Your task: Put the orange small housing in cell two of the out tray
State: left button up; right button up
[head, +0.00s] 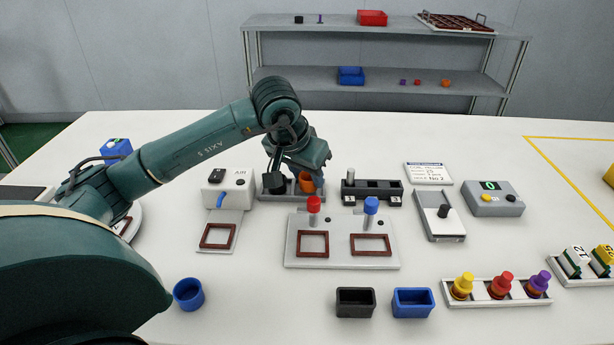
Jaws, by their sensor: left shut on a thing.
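My left gripper (304,178) reaches down at the middle back of the table. It is shut on the orange small housing (306,184), a small cup-like piece mostly hidden by the gripper. The housing is at a grey, low fixture (264,192); I cannot tell whether it touches it. I cannot tell for sure which piece is the out tray. My right gripper is not in view.
A white press-like block (214,190) stands left of the gripper and a dark fixture (372,186) right of it. In front lies a plate with two brown frames (343,262). Blue cup (188,294), black bin (355,302) and blue bin (412,302) stand near the front.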

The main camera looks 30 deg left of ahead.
pick_arm(q)
jog(key=shift+f, duration=0.3)
jog(key=shift+f, duration=0.2)
jog(key=o, duration=1)
jog(key=shift+r, duration=0.5)
jog(key=p+v, duration=0.1)
jog(key=v, duration=1)
jog(key=shift+s+r, duration=0.2)
